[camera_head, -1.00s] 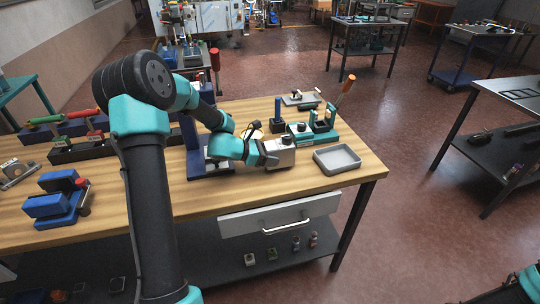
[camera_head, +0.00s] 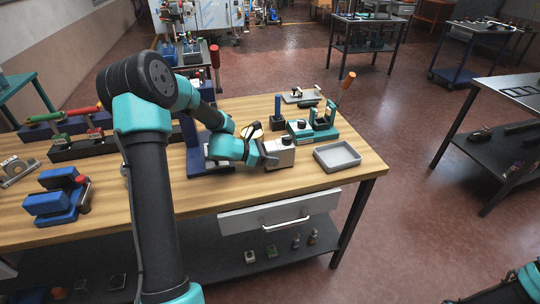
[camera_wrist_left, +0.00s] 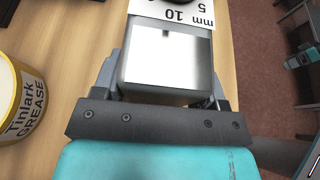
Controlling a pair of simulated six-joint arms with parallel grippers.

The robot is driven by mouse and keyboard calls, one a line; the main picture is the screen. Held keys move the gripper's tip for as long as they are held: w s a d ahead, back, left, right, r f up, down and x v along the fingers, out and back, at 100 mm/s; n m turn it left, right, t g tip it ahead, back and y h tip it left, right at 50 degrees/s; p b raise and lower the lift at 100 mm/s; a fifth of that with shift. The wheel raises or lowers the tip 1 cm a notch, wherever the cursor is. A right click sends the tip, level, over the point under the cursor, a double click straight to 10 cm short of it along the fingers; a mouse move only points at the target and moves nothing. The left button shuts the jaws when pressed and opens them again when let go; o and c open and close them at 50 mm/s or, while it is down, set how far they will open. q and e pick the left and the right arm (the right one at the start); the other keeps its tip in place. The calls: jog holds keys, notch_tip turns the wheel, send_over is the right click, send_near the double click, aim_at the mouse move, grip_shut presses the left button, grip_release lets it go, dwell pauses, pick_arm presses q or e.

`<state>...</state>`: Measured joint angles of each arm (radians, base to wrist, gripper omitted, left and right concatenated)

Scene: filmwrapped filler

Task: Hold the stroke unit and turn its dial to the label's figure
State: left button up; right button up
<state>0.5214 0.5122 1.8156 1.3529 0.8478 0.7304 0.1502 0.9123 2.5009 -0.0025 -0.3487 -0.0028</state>
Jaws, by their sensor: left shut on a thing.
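The stroke unit is a pale metal block (camera_head: 281,154) with a small dark dial (camera_head: 287,141) on top. It stands at the table's front, left of the grey tray. My left gripper (camera_head: 266,156) is shut on it from the left. In the left wrist view the fingers (camera_wrist_left: 165,82) flank the shiny block (camera_wrist_left: 170,55). Beyond it lies a white scale plate (camera_wrist_left: 182,14) with "mm 10" and "5". The dark dial (camera_wrist_left: 183,2) is cut off by the top edge, so its setting cannot be read. My right gripper is out of view.
A grey tray (camera_head: 338,166) stands right of the unit and a teal fixture (camera_head: 322,137) behind it. A dark blue stand (camera_head: 204,164) is at its left. In the left wrist view a yellow grease tin (camera_wrist_left: 38,100) stands left of the gripper.

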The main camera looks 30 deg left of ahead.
pick_arm(q)
jog(key=shift+f, duration=0.2)
dwell(0.4)
jog(key=o, duration=1.2)
jog(key=shift+c, duration=0.2)
jog(key=shift+c, duration=0.4)
jog(key=c, duration=1)
